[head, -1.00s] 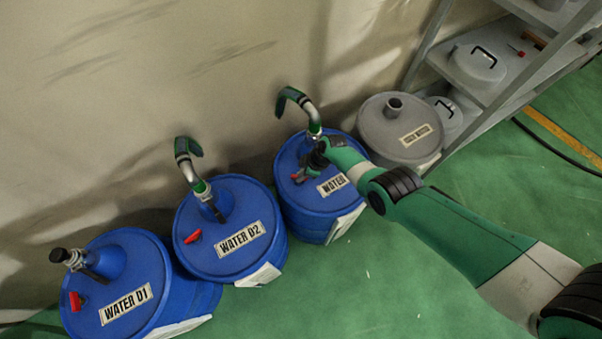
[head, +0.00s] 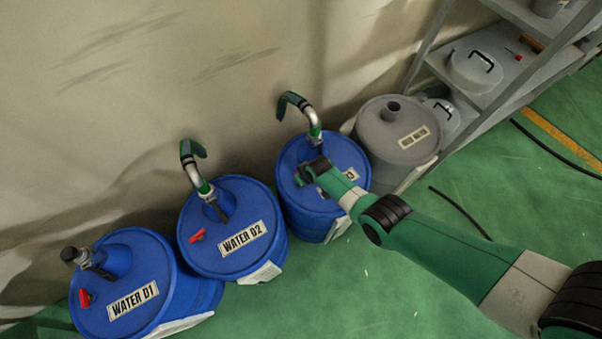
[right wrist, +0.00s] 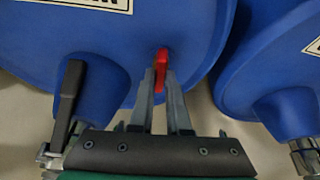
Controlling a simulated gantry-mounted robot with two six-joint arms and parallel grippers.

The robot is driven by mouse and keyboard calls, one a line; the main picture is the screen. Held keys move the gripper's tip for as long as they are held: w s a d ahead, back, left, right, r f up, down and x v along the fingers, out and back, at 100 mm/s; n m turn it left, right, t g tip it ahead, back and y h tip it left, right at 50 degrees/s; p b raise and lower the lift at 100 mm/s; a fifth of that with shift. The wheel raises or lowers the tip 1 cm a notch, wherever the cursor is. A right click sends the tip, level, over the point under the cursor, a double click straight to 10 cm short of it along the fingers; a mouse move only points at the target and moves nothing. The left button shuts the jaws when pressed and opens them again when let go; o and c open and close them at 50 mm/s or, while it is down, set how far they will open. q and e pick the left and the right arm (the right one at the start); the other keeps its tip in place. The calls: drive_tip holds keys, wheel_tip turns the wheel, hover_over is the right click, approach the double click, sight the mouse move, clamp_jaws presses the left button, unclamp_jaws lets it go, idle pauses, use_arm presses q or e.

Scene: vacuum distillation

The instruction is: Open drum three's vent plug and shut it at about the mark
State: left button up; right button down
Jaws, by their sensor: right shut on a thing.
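Drum three (head: 345,150) is the right-hand blue drum, by the wall; my right arm hides most of its label. Its red vent plug (right wrist: 162,60) shows in the right wrist view between my fingertips, and is hidden behind the gripper in the head view. My right gripper (head: 306,173) is over the drum's top, and in the right wrist view (right wrist: 161,76) its two fingers are shut on the plug. I cannot make out any mark. My left gripper is not in view.
A hooked pipe with green parts (head: 300,105) rises behind the gripper from drum three. Drum WATER D2 (head: 240,195) and drum WATER D1 (head: 125,260) stand to the left. A grey drum (head: 400,125) and a shelf rack (head: 490,90) stand right.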

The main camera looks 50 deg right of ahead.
drive_tip(key=shift+m, duration=0.6)
drive_tip(key=c, duration=0.9)
unclamp_jaws()
drive_tip(key=p+v, duration=0.3)
drive_tip(key=v, duration=0.1)
drive_tip(key=p+v, duration=0.3)
drive_tip(key=p, duration=0.1)
drive_tip(key=p+v, duration=0.4)
drive_tip(key=shift+a+r, duration=0.3)
drive_tip(key=shift+a, duration=0.05)
